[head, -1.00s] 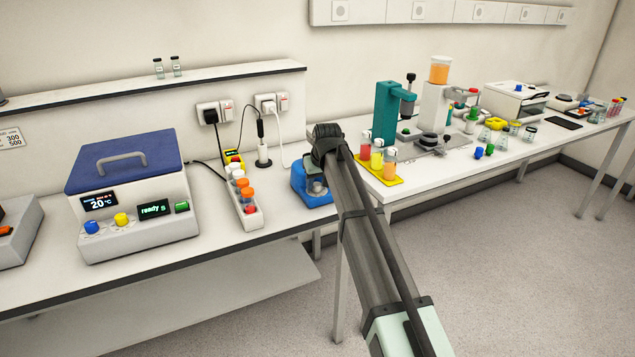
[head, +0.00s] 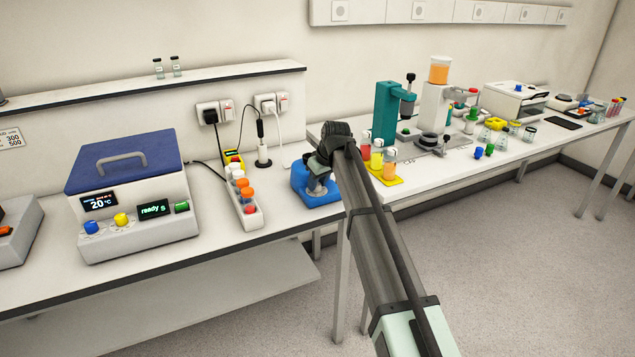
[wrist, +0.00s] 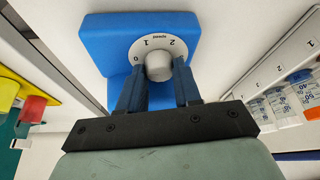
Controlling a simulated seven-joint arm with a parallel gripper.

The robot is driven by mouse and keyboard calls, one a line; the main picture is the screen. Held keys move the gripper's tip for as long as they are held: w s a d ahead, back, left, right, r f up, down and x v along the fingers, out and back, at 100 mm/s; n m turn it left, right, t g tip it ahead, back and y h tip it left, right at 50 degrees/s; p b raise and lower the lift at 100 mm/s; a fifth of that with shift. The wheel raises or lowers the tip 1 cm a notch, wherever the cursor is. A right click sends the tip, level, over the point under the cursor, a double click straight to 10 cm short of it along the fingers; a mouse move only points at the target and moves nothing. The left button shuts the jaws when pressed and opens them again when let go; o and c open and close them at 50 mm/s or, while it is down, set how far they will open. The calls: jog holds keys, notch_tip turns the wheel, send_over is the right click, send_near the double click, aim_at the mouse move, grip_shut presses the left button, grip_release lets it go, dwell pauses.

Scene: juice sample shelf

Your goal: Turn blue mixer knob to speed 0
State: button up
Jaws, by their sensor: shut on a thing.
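The blue mixer (head: 319,200) stands near the right end of the left bench. In the wrist view, its blue body (wrist: 108,37) carries a round white dial (wrist: 157,42) marked 0, 1 and 2. A grey knob (wrist: 158,62) sits at the middle of the dial. My gripper (wrist: 158,72) is shut on the knob, with one dark finger at each side of it. In the head view, my gripper (head: 318,178) points down onto the mixer and hides most of the knob. I cannot make out a pointer mark on the knob.
A white rack (head: 250,216) of coloured-cap vials stands left of the mixer. A yellow holder (head: 389,181) with coloured bottles stands to its right on the other bench. A heater box (head: 130,200) with a blue lid is farther left.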

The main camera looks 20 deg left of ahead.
jog(key=shift+n, duration=0.4)
jog(key=o, duration=1)
jog(key=v, duration=1.4)
jog(key=shift+w+d+f, duration=0.1)
jog(key=shift+w+d, duration=0.05)
jog(key=shift+d, duration=0.05)
